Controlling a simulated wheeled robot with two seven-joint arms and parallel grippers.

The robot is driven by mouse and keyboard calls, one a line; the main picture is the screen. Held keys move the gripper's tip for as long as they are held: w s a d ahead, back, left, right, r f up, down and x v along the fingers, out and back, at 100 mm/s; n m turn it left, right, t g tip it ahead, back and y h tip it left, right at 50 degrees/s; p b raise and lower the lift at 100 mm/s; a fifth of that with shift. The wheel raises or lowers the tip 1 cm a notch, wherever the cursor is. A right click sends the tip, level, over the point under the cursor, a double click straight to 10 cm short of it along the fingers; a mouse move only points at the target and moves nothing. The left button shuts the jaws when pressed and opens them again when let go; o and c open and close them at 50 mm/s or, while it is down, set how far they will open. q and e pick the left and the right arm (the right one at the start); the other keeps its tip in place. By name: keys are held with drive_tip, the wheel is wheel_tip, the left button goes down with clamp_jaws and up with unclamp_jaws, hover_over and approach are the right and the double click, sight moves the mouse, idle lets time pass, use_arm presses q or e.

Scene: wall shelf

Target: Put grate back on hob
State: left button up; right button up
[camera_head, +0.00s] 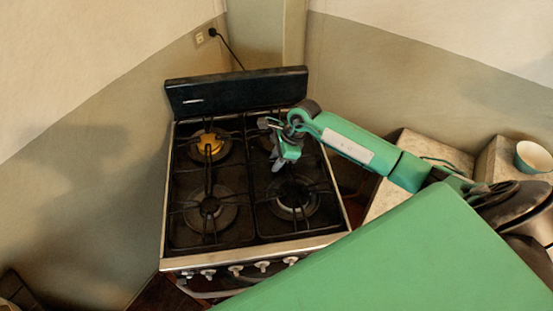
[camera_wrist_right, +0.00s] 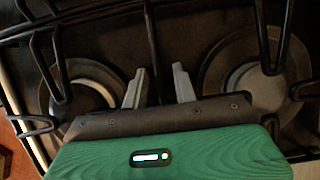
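The hob (camera_head: 256,240) is the top of a black and steel stove. Two dark wire grates lie over its burners: a left grate (camera_head: 208,178) and a right grate (camera_head: 316,187). Both look flat on the hob; I cannot tell whether either sits exactly in place. My right gripper (camera_head: 277,166) points down over the middle of the right grate. In the right wrist view my gripper's two grey fingers (camera_wrist_right: 158,78) are apart, with a grate bar (camera_wrist_right: 151,38) running toward the gap between them. I cannot tell whether they touch it. My left gripper is out of view.
The stove's raised black back panel (camera_head: 236,92) stands behind the hob, and knobs (camera_head: 235,270) line its front. Walls close in at the left and back. A pale counter block (camera_head: 430,150) and a white bowl (camera_head: 533,157) are at the right.

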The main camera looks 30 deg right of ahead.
drive_tip(key=shift+r, duration=0.15)
drive_tip(key=shift+d+r, duration=0.2)
drive_tip(key=shift+r, duration=0.05)
drive_tip(key=b+v, duration=0.3)
drive_tip(key=v, duration=0.7)
drive_tip(key=shift+s+r, duration=0.1)
drive_tip(key=shift+r, duration=0.15)
drive_tip(key=shift+d+r, duration=0.15)
drive_tip(key=shift+r, duration=0.2)
drive_tip(key=shift+s+f, duration=0.1)
